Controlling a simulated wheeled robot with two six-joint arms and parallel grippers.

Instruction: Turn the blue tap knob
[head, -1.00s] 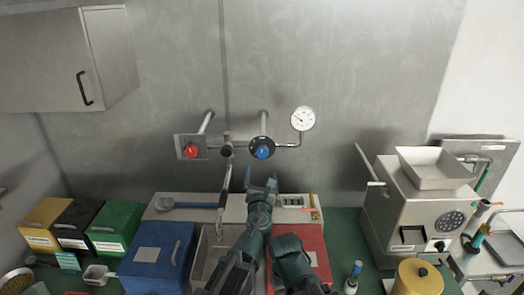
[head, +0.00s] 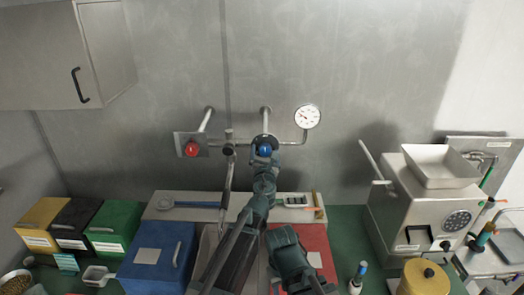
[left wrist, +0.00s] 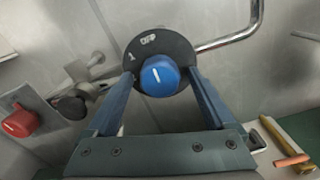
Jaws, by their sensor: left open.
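The blue tap knob (head: 265,150) sits on a black round plate on the wall pipe. In the left wrist view the blue knob (left wrist: 159,76) shows a white line pointing up and slightly left, with "OFF" and "1" marked on the black plate (left wrist: 150,44) above it. My left gripper (head: 264,157) has reached up to the knob. In the left wrist view its open fingers (left wrist: 160,79) stand one on each side of the knob, with small gaps visible; contact cannot be made out.
A long shelf (head: 180,207) lies below the pipes. A steel grinder (head: 425,200) stands at right, colored boxes (head: 114,225) at left.

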